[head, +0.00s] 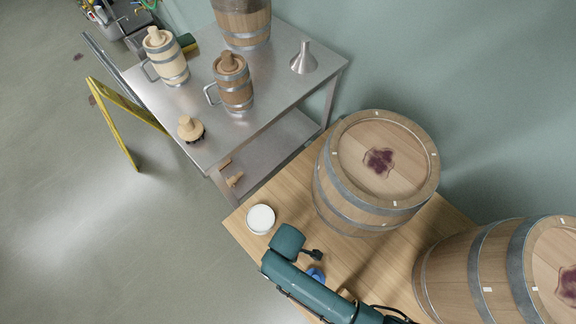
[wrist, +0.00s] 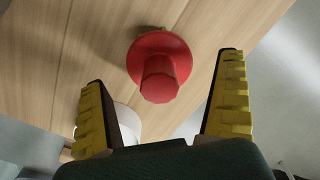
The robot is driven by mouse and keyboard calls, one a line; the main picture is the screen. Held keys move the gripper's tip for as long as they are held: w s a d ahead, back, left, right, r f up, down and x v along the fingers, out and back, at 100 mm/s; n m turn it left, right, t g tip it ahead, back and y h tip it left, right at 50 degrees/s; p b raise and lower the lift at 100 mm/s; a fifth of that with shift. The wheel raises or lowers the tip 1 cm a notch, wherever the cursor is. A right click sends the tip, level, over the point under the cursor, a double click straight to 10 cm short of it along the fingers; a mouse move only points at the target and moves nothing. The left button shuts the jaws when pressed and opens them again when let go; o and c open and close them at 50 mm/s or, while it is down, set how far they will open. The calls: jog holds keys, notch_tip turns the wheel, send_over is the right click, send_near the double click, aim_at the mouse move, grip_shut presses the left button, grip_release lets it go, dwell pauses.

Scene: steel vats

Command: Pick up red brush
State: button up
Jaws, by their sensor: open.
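The red brush (wrist: 162,62) shows in the wrist view, with a wide round base and a faceted handle pointing toward the camera. It stands at the wooden table top (wrist: 90,35). My gripper (wrist: 163,75) is open, with a yellow-padded finger on each side of the picture. The handle lies between the fingers in the picture, with visible gaps on both sides. I cannot tell how far ahead of the fingertips it is. In the head view I do not see the brush; my teal arm covers part of the table there.
A white round tub (head: 260,219) sits at the table's corner and shows behind the left finger in the wrist view (wrist: 128,122). Two barrels (head: 376,172) (head: 500,270) stand on the table. A blue item (head: 316,275) lies beside my arm. A steel table (head: 205,130) holds mugs and a funnel.

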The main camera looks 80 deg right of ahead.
notch_tip(320, 180, down, 3)
jog(key=shift+r+b, duration=0.15)
jog(key=shift+b, duration=0.15)
jog(key=shift+r, duration=0.1)
jog(key=c, duration=1.3)
notch_tip(320, 180, up, 10)
jog(key=p, duration=0.4)
